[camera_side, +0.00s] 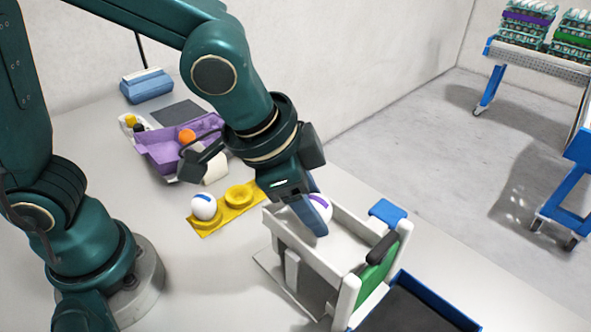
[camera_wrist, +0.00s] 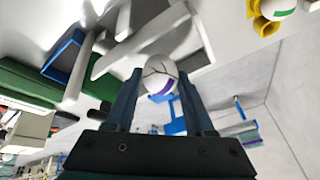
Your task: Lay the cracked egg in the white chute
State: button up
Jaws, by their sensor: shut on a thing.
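The cracked egg (camera_wrist: 159,72), white with dark crack lines and a purple band, sits between the two fingers of my gripper (camera_wrist: 160,84) in the wrist view. In the side view my gripper (camera_side: 313,212) is shut on the egg (camera_side: 323,202), which is partly hidden behind a finger. The white chute (camera_side: 322,262) is a walled white frame on the table. The egg and fingertips appear over its far left end. I cannot tell whether the egg touches the chute floor. The chute also shows behind the egg in the wrist view (camera_wrist: 140,60).
A yellow tray (camera_side: 233,208) left of the chute holds a white egg with a blue mark (camera_side: 204,206). A purple carton (camera_side: 165,152) with an orange ball-like thing stands behind. A green panel (camera_side: 376,276) and blue-edged dark bin (camera_side: 415,305) adjoin the chute's near right end.

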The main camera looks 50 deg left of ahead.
jog(key=shift+f, duration=0.4)
dwell(0.3)
jog(key=o, duration=0.9)
jog(key=shift+v, duration=2.6)
jog(key=shift+r, duration=0.7)
